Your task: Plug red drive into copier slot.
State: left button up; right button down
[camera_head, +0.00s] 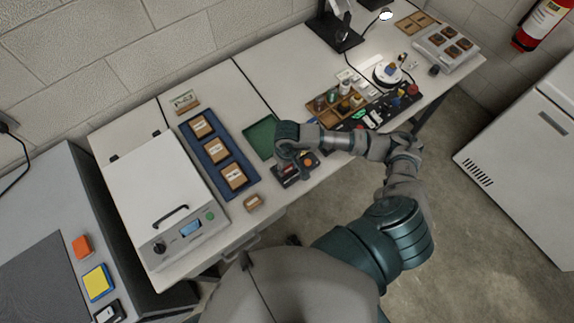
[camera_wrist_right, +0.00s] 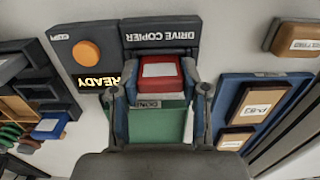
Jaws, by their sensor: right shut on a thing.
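The red drive (camera_wrist_right: 161,72) has a pale label and sits between the fingers of my right gripper (camera_wrist_right: 160,88), which is shut on it. Its far end meets the edge of the dark drive copier (camera_wrist_right: 160,35); I cannot tell how deep it is in the slot. The copier has an orange button (camera_wrist_right: 86,55) and a display reading READY. In the head view my right gripper (camera_head: 287,160) is over the copier (camera_head: 286,179) at the table's front edge, and my wrist mostly hides the drive. My left gripper is not in view.
A green tray (camera_head: 259,137) lies behind the copier. A blue tray (camera_head: 213,153) with small labelled boxes and a white lidded machine (camera_head: 150,186) are to the left. A wooden organiser (camera_head: 322,108) and a dark mat with small items lie to the right.

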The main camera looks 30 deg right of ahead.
jog(key=c, duration=0.9)
grip_release()
jog(key=shift+o, duration=0.2)
jog(key=shift+r+p, duration=1.5)
jog(key=shift+r, duration=1.45)
notch_tip(320, 180, up, 5)
jog(key=shift+r+p, duration=0.1)
jog(key=shift+p, duration=1)
